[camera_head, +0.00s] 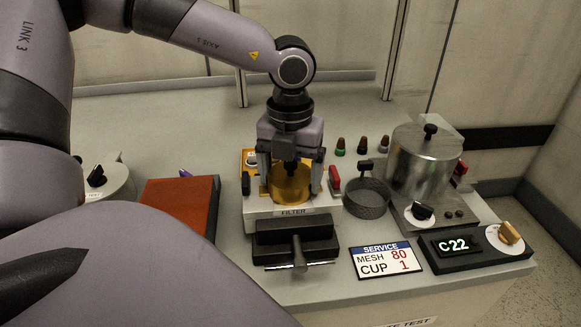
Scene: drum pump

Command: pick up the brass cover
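The palm hides the cover's top and back. The cover appears to sit low in the station. My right gripper is not in view.
A black clamp with a handle (298,252) stands in front of the filter station. A mesh cup (367,198) and a steel pot (424,160) stand to the right. A service card (385,260) lies in front. A reddish-brown pad (177,206) lies left.

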